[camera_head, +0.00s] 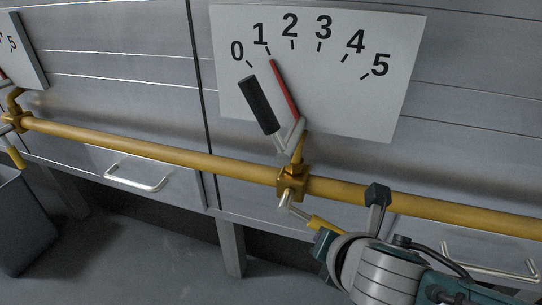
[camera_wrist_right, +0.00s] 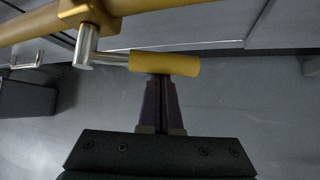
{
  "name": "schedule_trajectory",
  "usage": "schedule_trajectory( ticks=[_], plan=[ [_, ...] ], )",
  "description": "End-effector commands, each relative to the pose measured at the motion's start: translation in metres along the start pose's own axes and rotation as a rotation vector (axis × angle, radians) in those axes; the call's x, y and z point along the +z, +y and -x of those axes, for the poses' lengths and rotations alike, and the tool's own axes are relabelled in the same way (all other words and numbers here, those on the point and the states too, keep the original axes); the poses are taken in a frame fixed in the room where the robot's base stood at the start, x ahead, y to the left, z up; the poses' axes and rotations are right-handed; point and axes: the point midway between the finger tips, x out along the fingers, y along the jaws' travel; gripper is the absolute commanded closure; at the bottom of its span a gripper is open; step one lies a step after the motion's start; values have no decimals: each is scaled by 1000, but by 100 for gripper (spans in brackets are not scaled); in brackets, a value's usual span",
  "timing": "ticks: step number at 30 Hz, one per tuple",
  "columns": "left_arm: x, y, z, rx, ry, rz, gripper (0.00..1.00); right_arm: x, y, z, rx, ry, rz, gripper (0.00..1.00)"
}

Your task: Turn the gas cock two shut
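A brass gas cock (camera_head: 292,183) sits on the yellow pipe (camera_head: 150,142) below a white dial. Its metal stem and yellow lever grip (camera_head: 325,223) point to the lower right; no label marks the cock's number. In the right wrist view the yellow grip (camera_wrist_right: 165,64) lies sideways, at right angles to my fingers. My right gripper (camera_wrist_right: 164,78) has its dark fingers together, with their tips at the grip's lower edge; I cannot tell whether they touch it. In the head view my right gripper (camera_head: 322,243) is beside the grip. My left gripper is not in view.
The white dial (camera_head: 360,110) has a red needle (camera_head: 284,88) near 1 and a black-gripped lever (camera_head: 258,104) in front. Another cock (camera_head: 15,120) is at the far left, above a dark bin (camera_head: 25,225). Drawer handles (camera_head: 136,181) project below the pipe. Grey floor is open underneath.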

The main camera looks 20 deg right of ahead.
Motion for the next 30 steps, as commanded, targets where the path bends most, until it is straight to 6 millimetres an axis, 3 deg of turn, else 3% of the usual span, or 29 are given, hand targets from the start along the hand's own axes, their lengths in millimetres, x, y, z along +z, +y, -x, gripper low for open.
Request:
schedule_trajectory(
  ticks=[1,3,12,30],
  plan=[
    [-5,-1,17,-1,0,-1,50,9,5,9,-30,-3,27,100],
    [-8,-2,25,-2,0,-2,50,12,4,12,-75,-3,65,100],
    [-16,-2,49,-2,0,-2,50,20,4,21,-215,-3,183,100],
    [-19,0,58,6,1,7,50,22,5,25,-210,-2,178,100]
  ],
)
